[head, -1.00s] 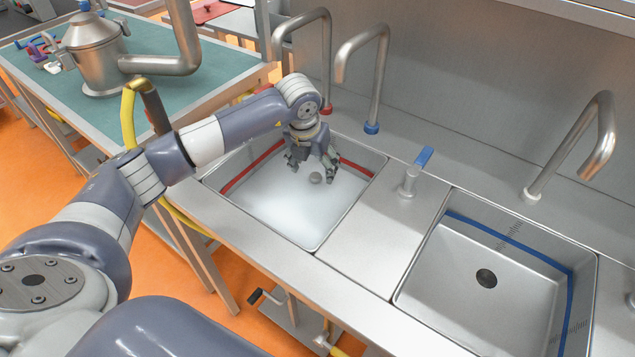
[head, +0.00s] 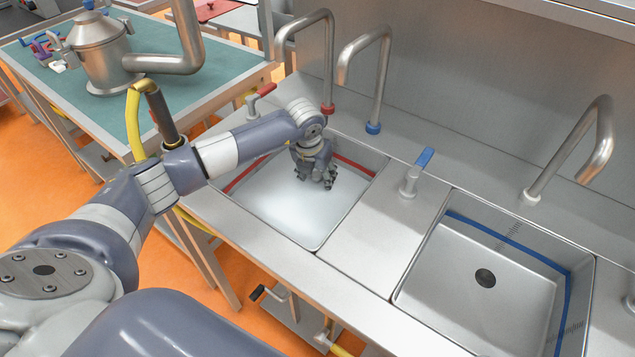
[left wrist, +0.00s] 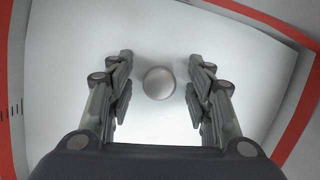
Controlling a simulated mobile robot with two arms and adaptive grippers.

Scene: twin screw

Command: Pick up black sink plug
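My left gripper (head: 317,178) reaches down into the left basin (head: 262,208), which has a red stripe and a whitish bottom. In the left wrist view the gripper (left wrist: 159,68) is open, with its fingers on either side of a small round grey knob (left wrist: 158,83). There is a gap between the knob and both fingers. The knob looks grey rather than black; I cannot tell whether it is part of the sink plug. In the head view my gripper hides it. My right gripper is not in view.
The right basin (head: 455,285) has a blue stripe and a dark drain hole (head: 485,278). Taps with a red (head: 328,109) and a blue base (head: 373,128) stand behind the left basin. A blue-handled lever (head: 415,172) stands between the basins. A metal pot (head: 98,55) stands on the left table.

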